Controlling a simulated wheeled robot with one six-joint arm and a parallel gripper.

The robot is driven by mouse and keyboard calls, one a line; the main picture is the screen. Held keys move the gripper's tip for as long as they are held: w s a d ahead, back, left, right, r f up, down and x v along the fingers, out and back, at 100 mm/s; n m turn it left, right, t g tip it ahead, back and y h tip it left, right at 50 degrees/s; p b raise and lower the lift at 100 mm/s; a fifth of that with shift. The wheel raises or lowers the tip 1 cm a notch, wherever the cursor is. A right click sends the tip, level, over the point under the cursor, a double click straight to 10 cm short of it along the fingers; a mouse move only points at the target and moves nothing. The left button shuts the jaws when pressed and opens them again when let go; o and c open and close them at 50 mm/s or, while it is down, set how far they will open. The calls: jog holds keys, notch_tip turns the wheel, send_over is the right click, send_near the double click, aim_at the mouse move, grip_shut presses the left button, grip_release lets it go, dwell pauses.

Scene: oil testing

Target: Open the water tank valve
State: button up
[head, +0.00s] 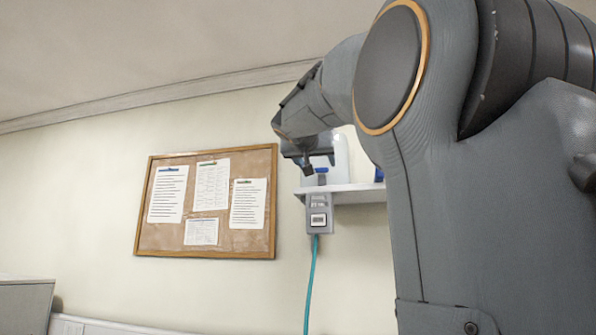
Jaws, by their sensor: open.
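A whitish container (341,158), which looks like the water tank, stands on a white wall shelf (358,193) near the middle of the head view. A small blue part (321,173) shows low on its left side and may be the valve; it is too small to tell its position. My gripper (307,165) is at the end of my arm, in front of the container's upper left as seen here. It is open, with nothing visible in it. One dark finger end shows just left of the blue part; I cannot tell whether they touch. My arm hides much of the container.
A grey box (318,214) hangs under the shelf's left end, with a teal hose or cable (310,285) running down. Another blue item (379,175) shows partly behind my arm. A cork board (160,230) with papers hangs left. A grey panel (25,308) stands lower left.

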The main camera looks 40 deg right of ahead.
aim_at(320, 170)
jog(key=shift+p+x, duration=0.8)
jog(key=shift+x, duration=1.4)
jog(key=c, duration=1)
